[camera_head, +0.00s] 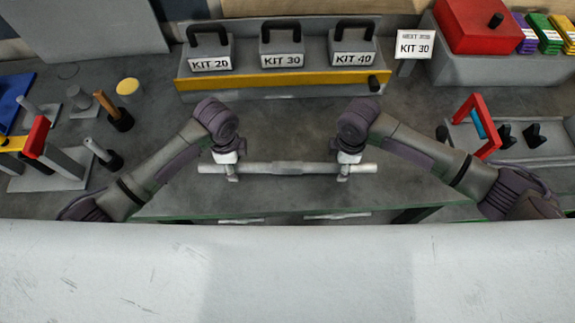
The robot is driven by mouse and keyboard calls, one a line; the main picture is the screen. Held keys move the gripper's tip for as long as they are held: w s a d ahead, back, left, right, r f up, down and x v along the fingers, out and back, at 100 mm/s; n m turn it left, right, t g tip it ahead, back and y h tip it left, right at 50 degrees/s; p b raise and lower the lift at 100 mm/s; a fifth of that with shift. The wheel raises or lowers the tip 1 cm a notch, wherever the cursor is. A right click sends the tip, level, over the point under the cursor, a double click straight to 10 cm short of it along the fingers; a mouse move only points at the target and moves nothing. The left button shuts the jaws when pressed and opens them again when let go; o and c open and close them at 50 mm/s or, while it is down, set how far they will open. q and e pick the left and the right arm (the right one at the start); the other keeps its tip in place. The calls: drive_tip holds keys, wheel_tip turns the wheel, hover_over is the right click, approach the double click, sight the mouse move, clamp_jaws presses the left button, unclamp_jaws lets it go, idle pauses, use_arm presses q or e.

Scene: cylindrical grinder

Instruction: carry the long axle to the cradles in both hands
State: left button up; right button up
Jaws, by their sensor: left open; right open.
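The long axle (285,168) is a pale metal bar with a thicker middle. It lies level across the middle of the view, at the near part of the grey bench. My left gripper (231,172) is at the axle's left part and my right gripper (344,172) at its right part. Both are open, with their fingers at the bar; I cannot tell whether they touch it. What bears the axle is hard to see. Two black notched blocks (504,136) on the grey tray at the right look like cradles.
A grey rack (184,82) with a yellow front holds three kit weights at the back. A red box (478,28) stands back right. Upright tools (118,116) stand at left. The bench between rack and axle is clear.

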use_arm(q)
drive_tip(key=shift+f, duration=0.2)
use_arm(e)
drive_tip(key=shift+f, duration=0.2)
drive_tip(key=shift+s, duration=0.1)
use_arm(q)
clamp_jaws()
use_arm(e)
clamp_jaws()
use_arm(q)
drive_tip(key=shift+w+r, duration=0.2)
drive_tip(key=shift+r, duration=0.05)
use_arm(e)
drive_tip(key=shift+w+r, duration=0.25)
drive_tip(key=shift+w, duration=0.05)
